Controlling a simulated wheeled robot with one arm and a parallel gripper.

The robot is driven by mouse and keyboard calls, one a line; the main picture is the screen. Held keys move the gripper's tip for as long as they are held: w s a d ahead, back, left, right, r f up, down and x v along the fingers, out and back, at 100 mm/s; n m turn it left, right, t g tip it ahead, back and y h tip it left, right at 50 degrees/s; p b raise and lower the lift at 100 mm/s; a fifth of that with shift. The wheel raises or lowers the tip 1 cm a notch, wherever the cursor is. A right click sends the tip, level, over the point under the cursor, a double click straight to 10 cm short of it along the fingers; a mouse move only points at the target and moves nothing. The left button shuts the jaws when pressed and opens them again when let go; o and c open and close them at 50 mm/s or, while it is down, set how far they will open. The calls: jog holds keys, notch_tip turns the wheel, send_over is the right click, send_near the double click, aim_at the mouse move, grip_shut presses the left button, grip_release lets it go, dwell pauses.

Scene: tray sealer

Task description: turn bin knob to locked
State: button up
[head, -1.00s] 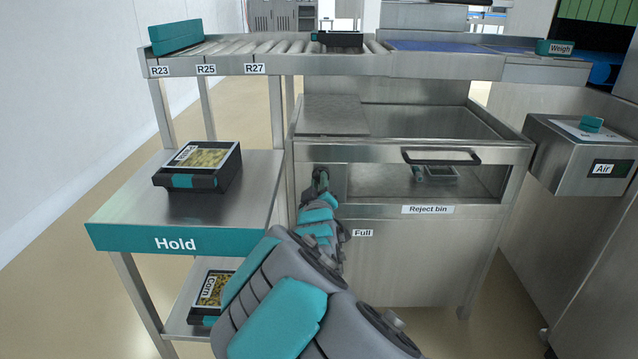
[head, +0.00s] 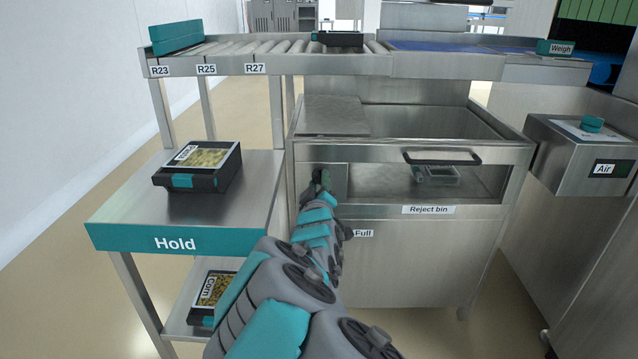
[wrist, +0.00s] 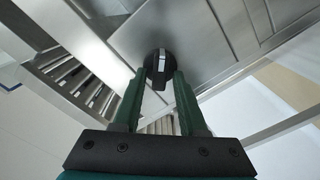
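The bin knob (wrist: 159,66) is black and round with a pale bar mark. It is on the metal front of the reject bin (head: 385,265), at the upper left, where my gripper hides it in the head view. In the wrist view my gripper (wrist: 159,76) has its two green fingers apart, with the tips at either side of the knob. A narrow gap seems to show on each side, and contact is not clear. My gripper also shows in the head view (head: 322,178), small and close to the bin front.
The Hold shelf (head: 130,215) stands left of the bin with a labelled tray (head: 200,165) on it. A roller conveyor (head: 270,48) runs above. The bin's black handle (head: 441,162) is right of my gripper. The Air box (head: 575,165) is farther right.

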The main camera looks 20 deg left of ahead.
jog(key=shift+o, duration=0.6)
jog(key=v, duration=0.7)
jog(key=shift+s+b, duration=0.4)
jog(key=shift+b, duration=0.05)
